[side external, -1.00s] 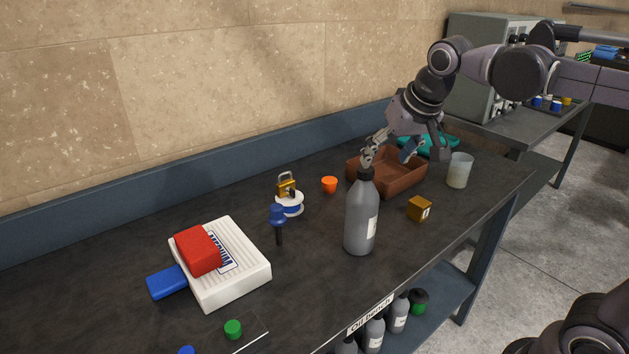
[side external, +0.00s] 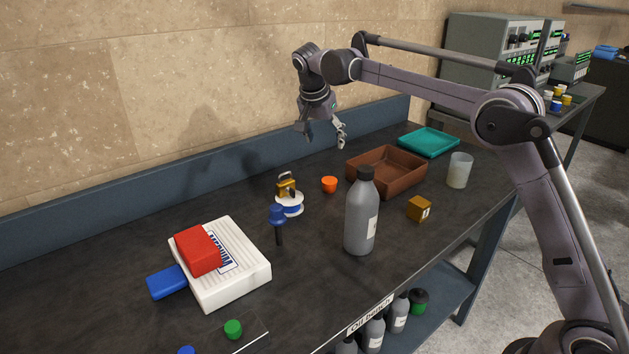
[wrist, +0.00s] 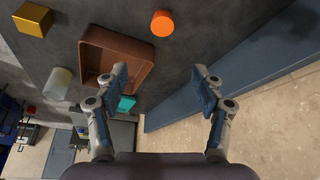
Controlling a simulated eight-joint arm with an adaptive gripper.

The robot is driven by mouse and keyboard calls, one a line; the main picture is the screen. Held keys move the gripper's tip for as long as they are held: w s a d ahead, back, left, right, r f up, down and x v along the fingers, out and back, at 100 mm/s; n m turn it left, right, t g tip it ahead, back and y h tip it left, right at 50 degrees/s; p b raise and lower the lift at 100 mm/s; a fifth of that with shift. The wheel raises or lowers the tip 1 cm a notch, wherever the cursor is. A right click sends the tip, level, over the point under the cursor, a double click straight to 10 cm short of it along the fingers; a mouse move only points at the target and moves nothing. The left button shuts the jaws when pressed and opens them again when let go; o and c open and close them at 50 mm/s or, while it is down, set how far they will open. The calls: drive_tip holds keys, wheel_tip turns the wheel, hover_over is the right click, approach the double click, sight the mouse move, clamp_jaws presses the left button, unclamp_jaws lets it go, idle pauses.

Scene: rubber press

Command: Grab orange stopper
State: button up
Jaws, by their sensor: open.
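The orange stopper (side external: 329,185) stands on the dark bench, between the brass padlock and the brown tray. It also shows in the wrist view (wrist: 162,23) near the top, beyond the fingertips. My gripper (side external: 325,140) is open and empty, above the bench near the back wall, higher than the stopper and behind it in the side view. In the wrist view its two fingers (wrist: 160,80) are spread wide, with nothing between them but bench and part of the tray.
A brown tray (side external: 411,182) lies right of the stopper. A brass padlock (side external: 286,187) sits on a blue-and-white spool (side external: 290,208) to its left. A tall grey bottle (side external: 361,222) stands in front. A teal tray (side external: 429,142) and a cup (side external: 459,171) are farther right.

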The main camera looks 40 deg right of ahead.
approach(329, 180)
drive_tip(key=r, duration=0.2)
drive_tip(key=shift+m, duration=0.3)
drive_tip(key=shift+a+x, duration=0.15)
drive_tip(key=shift+x, duration=2.85)
drive_tip(key=shift+a+x, duration=0.15)
drive_tip(key=shift+x, duration=2.9)
drive_tip(key=shift+s+f, duration=0.15)
drive_tip(key=shift+s, duration=0.05)
drive_tip(key=c, duration=1.3)
